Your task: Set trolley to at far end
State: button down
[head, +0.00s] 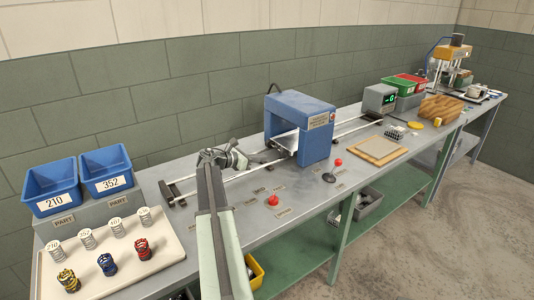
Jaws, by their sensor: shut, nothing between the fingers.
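A pair of pale rails (348,128) runs lengthwise along the bench, from a dark end stop (171,192) at the near left to the far right. A blue box-shaped housing (318,130) stands over the rails at about mid-length, with a pale sloping plate (286,141) on its near side. I cannot tell for sure which part is the trolley. My gripper (246,160) is at the rails, left of the housing, shut and empty. It and my arm hide part of the near rails. I cannot tell whether it touches anything.
A red button (274,200) and a red-topped lever (331,173) stand at the bench front. A pale tray (150,249) with several springs and two blue bins (105,169) are at left. A wooden board (379,150) and grey display box (379,98) lie farther right.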

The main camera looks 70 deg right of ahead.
aim_at(275, 163)
jog(key=shift+w, duration=0.15)
jog(key=shift+d, duration=0.1)
jog(key=b+x, duration=0.1)
jog(key=x, duration=0.2)
jog(key=b+x, duration=0.1)
jog(key=x, duration=0.1)
jog(key=b+x, duration=0.1)
jog(key=x, duration=0.2)
jog(key=shift+d+f, duration=0.25)
jog(key=shift+f, duration=0.1)
jog(key=s+d, duration=0.1)
jog(key=d, duration=0.1)
jog(key=s+d, duration=0.1)
jog(key=d, duration=0.1)
jog(key=shift+s, duration=0.4)
